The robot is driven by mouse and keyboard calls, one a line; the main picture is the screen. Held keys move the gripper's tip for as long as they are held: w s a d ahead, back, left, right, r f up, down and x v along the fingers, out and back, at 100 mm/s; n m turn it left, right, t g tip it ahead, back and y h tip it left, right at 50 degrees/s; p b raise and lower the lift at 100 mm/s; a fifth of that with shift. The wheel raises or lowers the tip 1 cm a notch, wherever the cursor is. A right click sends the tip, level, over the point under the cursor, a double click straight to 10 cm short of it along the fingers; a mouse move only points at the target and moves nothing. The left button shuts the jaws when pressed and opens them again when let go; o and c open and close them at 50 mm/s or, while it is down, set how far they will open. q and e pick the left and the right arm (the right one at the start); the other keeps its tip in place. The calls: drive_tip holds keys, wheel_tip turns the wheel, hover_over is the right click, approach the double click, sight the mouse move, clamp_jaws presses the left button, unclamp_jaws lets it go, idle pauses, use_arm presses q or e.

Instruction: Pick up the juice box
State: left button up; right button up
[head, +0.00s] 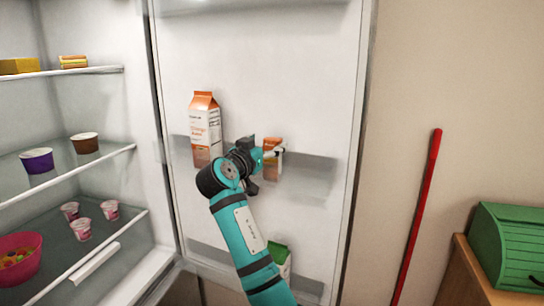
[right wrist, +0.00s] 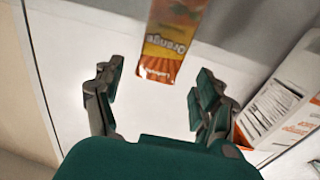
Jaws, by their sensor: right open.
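The juice box (head: 272,160) is a small orange carton in the fridge door's middle shelf. In the right wrist view the juice box (right wrist: 172,42) shows its "Orange" label at the top centre. My right gripper (head: 260,152) is right at the juice box in the head view and partly covers its left side. In the right wrist view my right gripper (right wrist: 157,84) is open, with one finger to each side of the box's near end. No finger visibly touches it. My left gripper is not in view.
A taller orange and white carton (head: 205,130) stands left of my gripper on the same door shelf; that carton (right wrist: 282,108) is close to the right finger in the wrist view. A green and white carton (head: 281,258) is in the lower shelf. Fridge shelves (head: 95,160) hold cups.

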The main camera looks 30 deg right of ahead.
drive_tip(key=p+x, duration=0.1)
drive_tip(key=x, duration=0.2)
drive_tip(key=shift+d, duration=0.45)
drive_tip(key=shift+a, duration=0.1)
drive_tip(key=shift+r, duration=0.1)
drive_tip(key=shift+c, duration=1)
clamp_jaws()
